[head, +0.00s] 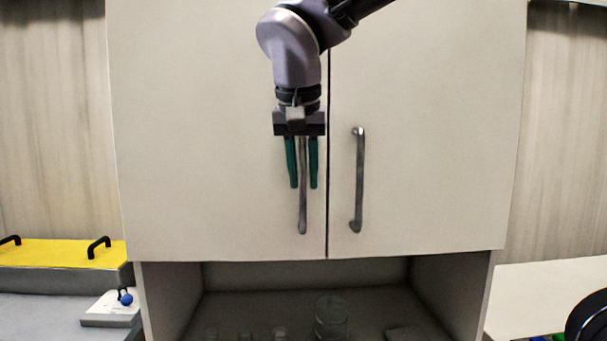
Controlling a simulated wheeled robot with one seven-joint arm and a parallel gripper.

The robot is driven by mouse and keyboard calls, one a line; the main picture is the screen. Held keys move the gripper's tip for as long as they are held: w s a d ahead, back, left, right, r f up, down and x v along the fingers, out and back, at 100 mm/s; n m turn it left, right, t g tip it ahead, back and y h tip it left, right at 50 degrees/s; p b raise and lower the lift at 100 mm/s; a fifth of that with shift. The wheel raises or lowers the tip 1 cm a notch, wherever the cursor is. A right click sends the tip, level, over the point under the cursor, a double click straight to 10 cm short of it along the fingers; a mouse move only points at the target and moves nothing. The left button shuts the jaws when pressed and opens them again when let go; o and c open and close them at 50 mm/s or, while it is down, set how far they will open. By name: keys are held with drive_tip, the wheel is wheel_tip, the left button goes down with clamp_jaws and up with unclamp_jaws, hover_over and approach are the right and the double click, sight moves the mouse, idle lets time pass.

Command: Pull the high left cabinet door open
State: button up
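The high left cabinet door (190,140) is a pale cream panel and is shut, level with the door beside it. Its grey vertical bar handle (303,215) is near its right edge; the upper part is hidden behind my gripper. My gripper (302,186) points down in front of this handle, with one green finger on each side of the bar in the picture. The fingers are apart, with narrow gaps to the bar. I cannot tell from this view whether the bar is between the fingers in depth.
The right cabinet door (430,140) is shut, with its own handle (358,180) close to my gripper. Below is an open shelf (375,305) with several glass vessels. A yellow lid (60,253) with black handles is at the left. A pale worktop (545,290) is at the right.

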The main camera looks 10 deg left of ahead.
clamp_jaws()
idle(1.2)
